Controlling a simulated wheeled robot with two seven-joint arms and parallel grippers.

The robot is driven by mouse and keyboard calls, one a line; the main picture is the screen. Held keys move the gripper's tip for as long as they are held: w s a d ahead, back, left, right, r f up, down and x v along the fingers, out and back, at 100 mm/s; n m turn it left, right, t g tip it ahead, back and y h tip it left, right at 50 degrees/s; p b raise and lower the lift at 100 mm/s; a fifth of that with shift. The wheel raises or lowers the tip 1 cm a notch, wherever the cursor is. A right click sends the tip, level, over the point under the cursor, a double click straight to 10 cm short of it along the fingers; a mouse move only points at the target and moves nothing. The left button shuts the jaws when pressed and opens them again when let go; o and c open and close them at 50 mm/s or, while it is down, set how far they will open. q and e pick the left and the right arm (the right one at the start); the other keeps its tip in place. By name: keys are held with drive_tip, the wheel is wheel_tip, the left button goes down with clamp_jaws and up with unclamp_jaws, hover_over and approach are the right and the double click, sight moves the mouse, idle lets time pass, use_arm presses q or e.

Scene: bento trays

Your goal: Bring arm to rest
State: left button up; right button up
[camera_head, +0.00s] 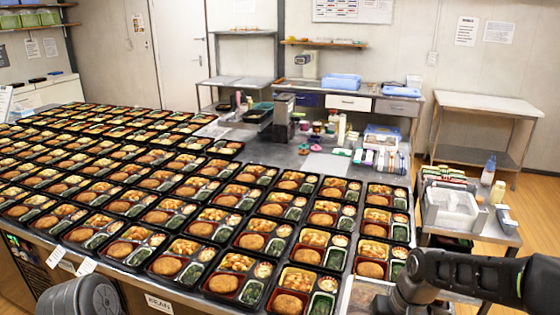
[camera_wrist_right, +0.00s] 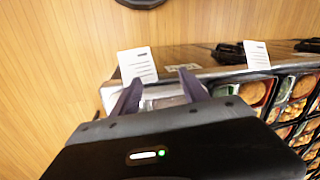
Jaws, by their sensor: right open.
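My right arm (camera_head: 470,275) comes in from the lower right in the head view, bent beside the front right corner of the tray counter. Its gripper is not clear there, as it is cut off by the bottom edge. In the right wrist view my right gripper (camera_wrist_right: 161,88) is open, its two dark fingers apart. A pale, whitish thing shows behind and between the fingers; I cannot tell what it is. I see nothing held.
Many black bento trays (camera_head: 235,222) fill the counter; some show at the right of the wrist view (camera_wrist_right: 258,92). White cards (camera_wrist_right: 138,64) stick up along the counter edge. A side cart with a white bin (camera_head: 453,210) stands near my right arm. Wooden floor (camera_wrist_right: 50,60) is open.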

drive_tip(key=s+a+f+y+b, duration=0.1)
drive_tip(key=s+a+f+b, duration=0.3)
drive_tip(key=f, duration=0.6)
drive_tip(key=s+a+f+y+p, duration=0.1)
drive_tip(key=s+a+f, duration=0.1)
drive_tip(key=a+f, duration=0.6)
drive_tip(key=s+a+f+b, duration=0.3)
drive_tip(key=s+f, duration=1)
drive_tip(key=f, duration=0.1)
drive_tip(key=shift+a, duration=0.15)
